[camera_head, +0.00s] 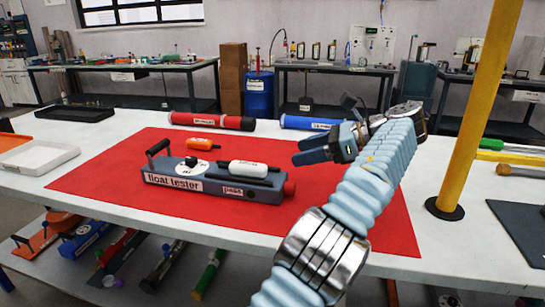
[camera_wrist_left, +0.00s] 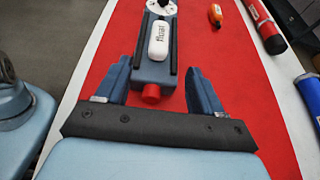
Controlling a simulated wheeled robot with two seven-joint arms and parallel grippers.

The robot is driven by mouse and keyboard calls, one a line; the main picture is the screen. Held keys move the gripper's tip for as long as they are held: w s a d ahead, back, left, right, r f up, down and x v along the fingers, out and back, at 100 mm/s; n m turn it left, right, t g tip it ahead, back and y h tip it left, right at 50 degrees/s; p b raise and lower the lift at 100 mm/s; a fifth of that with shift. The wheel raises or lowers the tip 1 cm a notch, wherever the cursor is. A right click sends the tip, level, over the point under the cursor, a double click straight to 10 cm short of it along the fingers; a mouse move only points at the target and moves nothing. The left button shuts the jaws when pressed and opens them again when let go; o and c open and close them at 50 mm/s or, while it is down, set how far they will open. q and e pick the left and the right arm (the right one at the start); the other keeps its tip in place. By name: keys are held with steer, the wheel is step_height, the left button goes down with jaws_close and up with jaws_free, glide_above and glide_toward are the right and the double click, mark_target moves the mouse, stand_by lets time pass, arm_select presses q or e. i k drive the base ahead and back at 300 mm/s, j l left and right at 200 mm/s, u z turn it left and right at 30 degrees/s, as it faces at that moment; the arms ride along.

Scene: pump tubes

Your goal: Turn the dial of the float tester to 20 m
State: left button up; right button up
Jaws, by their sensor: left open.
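The grey float tester (camera_head: 215,188) lies on the red mat, with "float tester" and "pass" labels and a red end cap (camera_head: 290,188). Its dial (camera_head: 191,162) has a black knob on a white face, left of the white float (camera_head: 249,168). The dial setting is too small to read. In the wrist view the dial (camera_wrist_left: 163,8) is at the top edge, partly cut off. My left gripper (camera_head: 303,152) is open and empty at the tester's red-cap end. In the wrist view its fingers (camera_wrist_left: 157,68) appear either side of that end; contact cannot be told.
An upright black handle (camera_head: 157,150) stands at the tester's left end, near the dial. An orange float (camera_head: 203,146), a red tube (camera_head: 212,121) and a blue tube (camera_head: 310,123) lie behind. A yellow post (camera_head: 474,110) stands at right. The mat's front is clear.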

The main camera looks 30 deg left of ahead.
mark_target(192, 161)
steer(key=k+l, duration=0.2)
steer(key=k, duration=0.3)
steer(key=k+l, duration=0.15)
steer(key=k, duration=0.3)
